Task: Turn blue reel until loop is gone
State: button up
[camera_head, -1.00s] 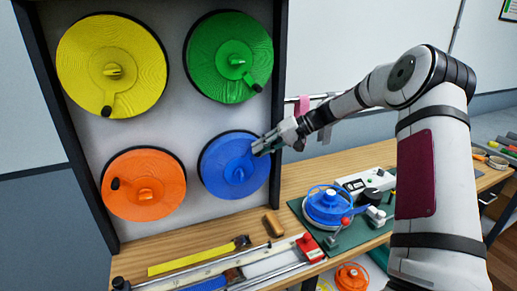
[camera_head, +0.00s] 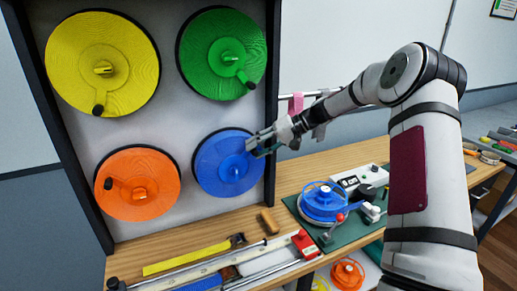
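The blue reel (camera_head: 213,163) is mounted on the upright panel, at its lower right, with a raised blue hub (camera_head: 232,171) at its middle. My gripper (camera_head: 253,145) reaches in from the right and is at the reel's upper right edge. Its fingers overlap the rim in the picture and hide that part, where the reel's crank knob may be. I cannot tell whether the fingers touch or hold anything. No loose loop of strap can be made out on this reel.
Yellow (camera_head: 130,60), green (camera_head: 205,65) and orange (camera_head: 140,203) reels share the panel. On the wooden bench (camera_head: 222,222) below lie a wooden block (camera_head: 269,221), a yellow strip (camera_head: 187,259) and a blue-wheeled device (camera_head: 322,203) on a green mat.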

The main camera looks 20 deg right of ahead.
jog(key=v, duration=1.2)
jog(key=shift+s+a, duration=0.1)
